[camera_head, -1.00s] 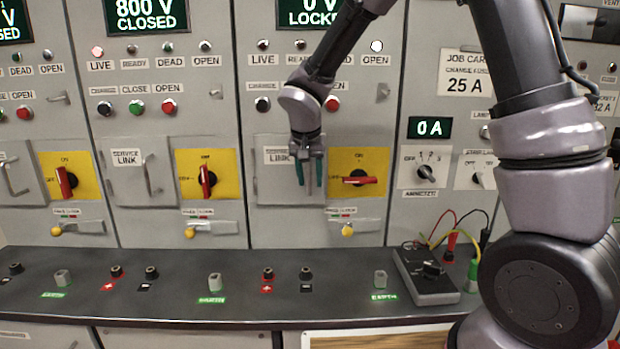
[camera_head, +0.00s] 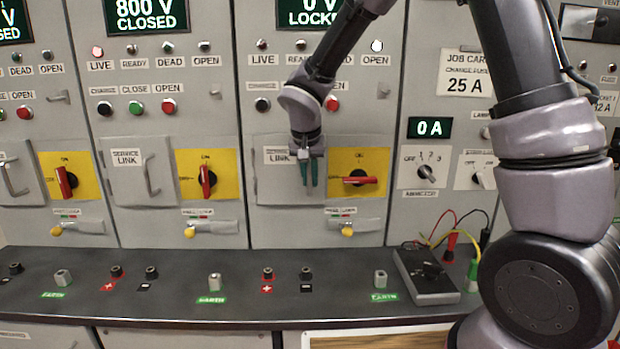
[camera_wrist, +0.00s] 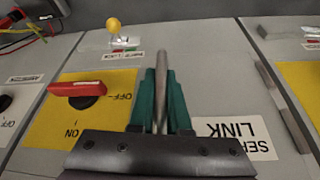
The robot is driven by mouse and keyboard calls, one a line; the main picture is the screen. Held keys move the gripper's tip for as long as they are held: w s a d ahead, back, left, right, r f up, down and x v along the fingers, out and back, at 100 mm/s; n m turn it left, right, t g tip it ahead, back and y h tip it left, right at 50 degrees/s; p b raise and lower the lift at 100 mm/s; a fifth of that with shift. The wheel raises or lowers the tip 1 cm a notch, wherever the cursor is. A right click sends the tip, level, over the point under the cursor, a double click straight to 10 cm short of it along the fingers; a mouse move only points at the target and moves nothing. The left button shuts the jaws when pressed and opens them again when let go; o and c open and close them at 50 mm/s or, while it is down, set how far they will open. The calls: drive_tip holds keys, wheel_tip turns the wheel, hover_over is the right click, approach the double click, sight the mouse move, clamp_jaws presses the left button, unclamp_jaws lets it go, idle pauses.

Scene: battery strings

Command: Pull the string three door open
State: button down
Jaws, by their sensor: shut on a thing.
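The string three door (camera_head: 272,184) is a grey panel labelled service link, under the display reading 0 V LOCKED. It looks closed, flush with the cabinet. My gripper (camera_head: 308,172) is at the door's right side, its green fingers pointing down over the handle. In the wrist view my gripper (camera_wrist: 160,100) has its green fingers closed on both sides of the door handle (camera_wrist: 161,75), a grey metal bar. The handle is mostly hidden in the head view. The service link label also shows in the wrist view (camera_wrist: 234,138).
A yellow plate with a red rotary switch (camera_head: 360,180) sits just right of the door. A yellow-knobbed lever (camera_head: 347,230) is below it. The dark bench (camera_head: 240,290) with terminals and a meter box (camera_head: 428,277) runs in front of the cabinets.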

drive_tip(key=shift+s+a, duration=0.1)
drive_tip(key=shift+s, duration=0.05)
idle(0.8)
drive_tip(key=shift+s+a+m, duration=0.2)
drive_tip(key=shift+s+m, duration=0.2)
drive_tip(key=shift+s, duration=0.1)
drive_tip(key=s+a+m+g+h, duration=0.2)
drive_tip(key=s+a+m, duration=0.3)
drive_tip(key=a+m, duration=0.3)
drive_tip(key=s+a+m+g+h, duration=0.1)
drive_tip(key=s+a+m+g, duration=0.1)
drive_tip(key=s+a+m, duration=0.3)
drive_tip(key=shift+a+m+g+h, duration=0.4)
drive_tip(key=shift+a+m, duration=1)
drive_tip(key=shift+a, duration=0.35)
drive_tip(key=c, duration=0.9)
unclamp_jaws()
